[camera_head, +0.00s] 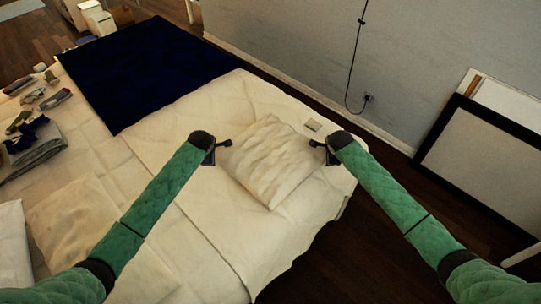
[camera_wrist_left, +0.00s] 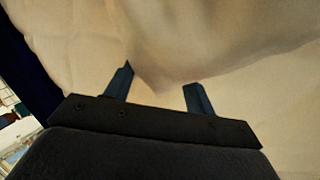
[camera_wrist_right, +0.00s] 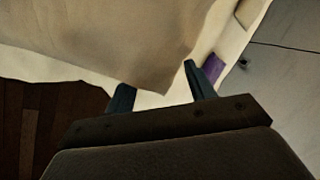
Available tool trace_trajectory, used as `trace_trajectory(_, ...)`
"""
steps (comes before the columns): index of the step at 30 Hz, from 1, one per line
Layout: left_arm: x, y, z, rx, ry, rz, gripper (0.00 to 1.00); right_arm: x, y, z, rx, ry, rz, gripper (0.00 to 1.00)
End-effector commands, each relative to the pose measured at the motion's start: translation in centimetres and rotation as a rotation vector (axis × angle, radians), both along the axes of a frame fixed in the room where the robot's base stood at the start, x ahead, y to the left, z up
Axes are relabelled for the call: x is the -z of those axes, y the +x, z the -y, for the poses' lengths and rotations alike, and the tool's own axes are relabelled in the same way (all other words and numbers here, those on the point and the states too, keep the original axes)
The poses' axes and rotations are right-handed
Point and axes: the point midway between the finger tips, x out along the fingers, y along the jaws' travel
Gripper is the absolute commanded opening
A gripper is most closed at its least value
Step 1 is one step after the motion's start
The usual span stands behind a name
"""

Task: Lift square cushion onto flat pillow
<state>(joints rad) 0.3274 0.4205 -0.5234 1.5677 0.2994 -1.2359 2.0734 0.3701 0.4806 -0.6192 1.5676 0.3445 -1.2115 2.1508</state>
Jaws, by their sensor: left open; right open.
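The cream square cushion (camera_head: 270,160) lies on the bed near its right end, its top wrinkled. My left gripper (camera_head: 223,149) is open at the cushion's left edge, and my right gripper (camera_head: 323,150) is open at its right edge. In the left wrist view the cushion (camera_wrist_left: 190,50) has a corner between the open fingers (camera_wrist_left: 158,78). In the right wrist view the cushion's edge (camera_wrist_right: 130,50) reaches between the open fingers (camera_wrist_right: 158,76); firm contact cannot be told. A flat beige pillow (camera_head: 75,222) lies at the lower left of the bed.
A white pillow (camera_head: 12,250) lies at the far left edge. Folded clothes (camera_head: 35,145) lie on the left, and a dark blue blanket (camera_head: 145,68) covers the back. The bed between cushion and flat pillow is clear.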

Motion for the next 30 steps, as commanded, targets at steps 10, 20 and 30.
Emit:
trace_trajectory(10, 0.0, 0.0, 0.5, 0.000, 0.000, 0.000, 0.55, 0.0, 0.0, -0.5, 0.000, 0.001, 0.000, 0.55)
trace_trajectory(20, 0.0, 0.0, 1.0, 0.002, -0.002, 0.001, 0.55, -0.1, 0.0, -1.1, -0.002, 0.004, 0.001, 0.55)
trace_trajectory(30, -1.1, -0.1, 1.3, 0.005, -0.005, 0.001, 0.55, -1.2, -0.1, -1.3, -0.005, 0.007, 0.001, 0.55)
